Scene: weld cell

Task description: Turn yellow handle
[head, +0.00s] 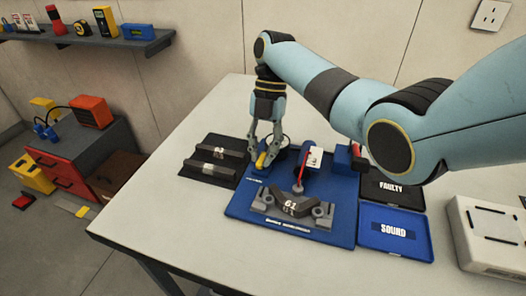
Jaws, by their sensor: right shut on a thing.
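The yellow handle (262,160) is on the blue fixture board (240,207), at the board's upper left. My right gripper (264,155) points down over it, with its fingers closed at the handle. The fingers hide part of the handle, so its full angle is hard to read. A grey angled part marked 61 (291,204) sits in the holder at the front of the board. My left gripper is not in the picture.
A black tray with grey bars (200,176) lies left of the board. Right of it are the FAULTY tray (393,202) and the SOUND tray (411,245). A white box (480,262) stands farther right. The table's left front is clear.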

